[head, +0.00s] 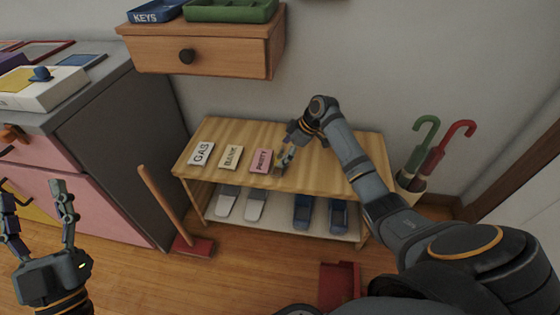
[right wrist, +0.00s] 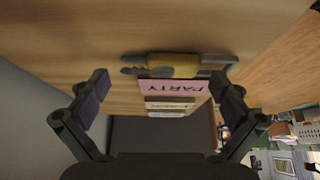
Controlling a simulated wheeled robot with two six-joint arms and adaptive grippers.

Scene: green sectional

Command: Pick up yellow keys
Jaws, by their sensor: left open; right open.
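The yellow keys (right wrist: 172,65) lie on the wooden bench top in the right wrist view, a yellow piece with dark metal parts to both sides. They are just beyond the pink PARTY card (right wrist: 170,85). My right gripper (right wrist: 163,92) is open, its fingers apart on either side, with nothing held between them. In the head view my right gripper (head: 285,155) is low over the bench beside the PARTY card (head: 261,161) and mostly hides the keys. My left gripper (head: 38,215) is open and empty at the lower left.
The bench (head: 335,178) also bears the GAS card (head: 201,153) and BANK card (head: 230,156), with shoes on its lower shelf. A wall drawer (head: 220,58) with a KEYS tray (head: 155,12) hangs above. Umbrellas (head: 430,160) stand right; a broom (head: 165,205) leans left.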

